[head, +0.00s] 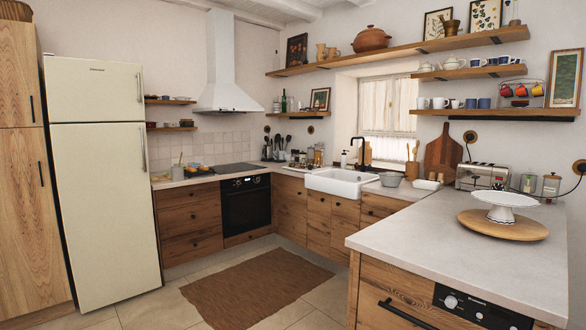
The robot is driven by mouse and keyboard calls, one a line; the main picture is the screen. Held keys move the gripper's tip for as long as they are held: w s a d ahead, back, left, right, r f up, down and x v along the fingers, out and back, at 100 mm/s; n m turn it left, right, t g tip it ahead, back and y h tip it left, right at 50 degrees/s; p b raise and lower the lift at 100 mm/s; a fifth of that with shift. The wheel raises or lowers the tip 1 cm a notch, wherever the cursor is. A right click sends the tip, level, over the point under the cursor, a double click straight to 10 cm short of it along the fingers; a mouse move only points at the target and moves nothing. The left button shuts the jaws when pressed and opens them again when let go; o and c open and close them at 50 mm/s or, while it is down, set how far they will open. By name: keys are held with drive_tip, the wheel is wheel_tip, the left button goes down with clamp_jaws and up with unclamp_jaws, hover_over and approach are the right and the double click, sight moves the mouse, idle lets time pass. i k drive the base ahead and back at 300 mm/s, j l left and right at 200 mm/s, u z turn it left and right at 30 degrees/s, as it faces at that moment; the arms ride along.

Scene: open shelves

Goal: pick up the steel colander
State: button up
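My gripper is not in view.
The near counter (440,232) at right holds a white cake stand on a round wooden board (503,224). A toaster (482,176) and a cutting board (442,154) stand behind. Open floor with a brown rug (255,287) lies between the counters and the fridge (103,185).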

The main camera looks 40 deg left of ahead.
sight(387, 178)
drive_tip(key=i+j+u, duration=0.25)
drive_tip(key=j, duration=0.15)
drive_tip(key=i+j+u, duration=0.15)
drive_tip(key=j+u, duration=0.15)
drive_tip(key=i+j+u, duration=0.25)
drive_tip(key=j+u, duration=0.2)
drive_tip(key=i+j+u, duration=0.25)
drive_tip(key=u, duration=0.2)
drive_tip(key=i+j+u, duration=0.25)
drive_tip(key=u, duration=0.2)
drive_tip(key=i+u, duration=0.45)
drive_tip(key=i+j+u, duration=0.1)
drive_tip(key=i, duration=0.55)
drive_tip(key=i+j+u, duration=0.1)
drive_tip(key=i, duration=0.6)
drive_tip(key=i+l+z, duration=0.1)
drive_tip(key=i+z, duration=0.7)
drive_tip(key=i+j+z, duration=0.15)
drive_tip(key=i+z, duration=0.3)
drive_tip(key=i+l+z, duration=0.1)
drive_tip(key=i+z, duration=0.15)
drive_tip(key=i, duration=0.25)
drive_tip(key=i+z, duration=0.25)
drive_tip(key=i, duration=0.65)
